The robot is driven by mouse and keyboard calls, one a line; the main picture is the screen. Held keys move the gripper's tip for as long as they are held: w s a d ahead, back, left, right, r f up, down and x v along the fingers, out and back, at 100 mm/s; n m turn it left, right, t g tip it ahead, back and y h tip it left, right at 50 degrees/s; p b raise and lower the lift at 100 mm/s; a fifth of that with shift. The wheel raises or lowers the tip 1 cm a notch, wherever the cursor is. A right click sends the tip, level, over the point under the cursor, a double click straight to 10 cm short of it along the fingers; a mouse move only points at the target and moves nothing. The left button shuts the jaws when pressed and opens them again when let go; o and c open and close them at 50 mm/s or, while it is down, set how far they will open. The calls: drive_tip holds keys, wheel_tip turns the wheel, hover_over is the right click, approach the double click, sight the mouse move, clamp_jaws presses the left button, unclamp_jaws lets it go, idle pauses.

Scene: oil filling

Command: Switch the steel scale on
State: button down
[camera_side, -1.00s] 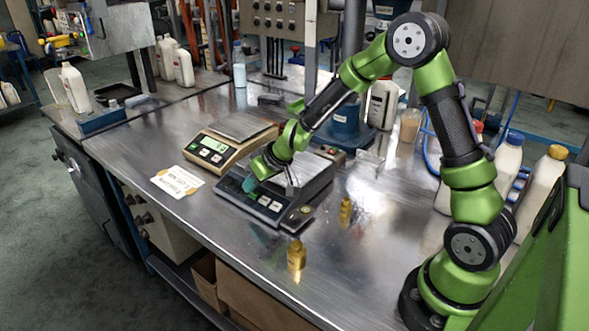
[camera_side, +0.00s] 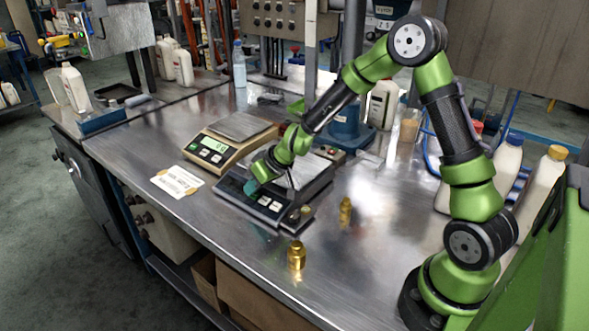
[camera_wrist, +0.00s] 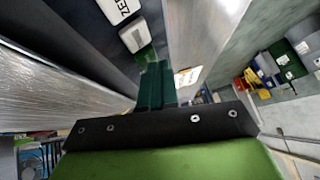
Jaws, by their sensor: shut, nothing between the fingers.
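The steel scale (camera_side: 312,178) stands mid-table in the side view, with a steel pan and a dark front panel holding pale keys (camera_side: 270,204). My gripper (camera_side: 251,187) is shut and empty, its teal fingertips down at the left part of this panel. Whether they touch it I cannot tell. In the wrist view the shut fingers (camera_wrist: 157,84) point at the dark panel (camera_wrist: 85,30), beside a pale key (camera_wrist: 135,37). A white key lettered "ZER" (camera_wrist: 118,8) lies beyond it. The scale's display cannot be made out; my gripper covers part of the panel.
A beige scale (camera_side: 222,150) with a lit green display stands left of the steel scale. A paper label (camera_side: 177,181) lies before it. Two small brass-coloured pieces, one in front (camera_side: 297,255) and one behind (camera_side: 345,210), stand to the right.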

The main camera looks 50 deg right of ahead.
drive_tip(key=shift+d+f, duration=0.1)
drive_tip(key=shift+f, duration=0.15)
drive_tip(key=shift+r, duration=0.15)
drive_tip(key=shift+a+r, duration=0.3)
drive_tip(key=shift+r, duration=0.35)
drive_tip(key=shift+r, duration=0.1)
drive_tip(key=r, duration=0.1)
drive_tip(key=a+r, duration=0.1)
drive_tip(key=r, duration=0.2)
drive_tip(key=shift+a+r, duration=0.3)
idle(0.7)
